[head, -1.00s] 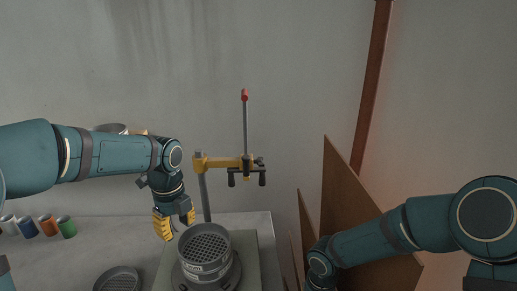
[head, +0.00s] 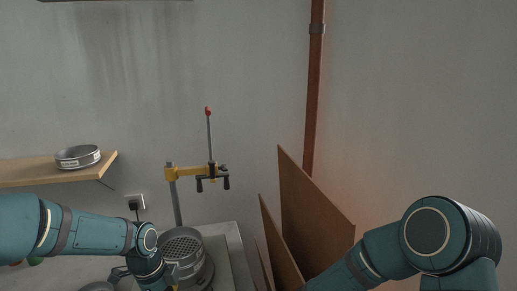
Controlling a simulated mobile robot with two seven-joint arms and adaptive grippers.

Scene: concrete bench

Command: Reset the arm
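My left arm comes in from the left, low in the head view, with its wrist bent down. My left gripper (head: 160,283) is at the bottom edge, just left of the sieve pot (head: 184,257); its fingertips are mostly cut off, so its opening cannot be seen. My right arm comes in from the right over the brown boards. Its gripper is below the picture and out of view.
A yellow clamp stand (head: 186,173) with a red-tipped rod rises behind the pot on the bench (head: 229,240). Brown boards (head: 305,215) lean at the right of the bench. A wall shelf (head: 40,172) at left holds a round sieve (head: 78,157). A dark pan (head: 98,287) lies low.

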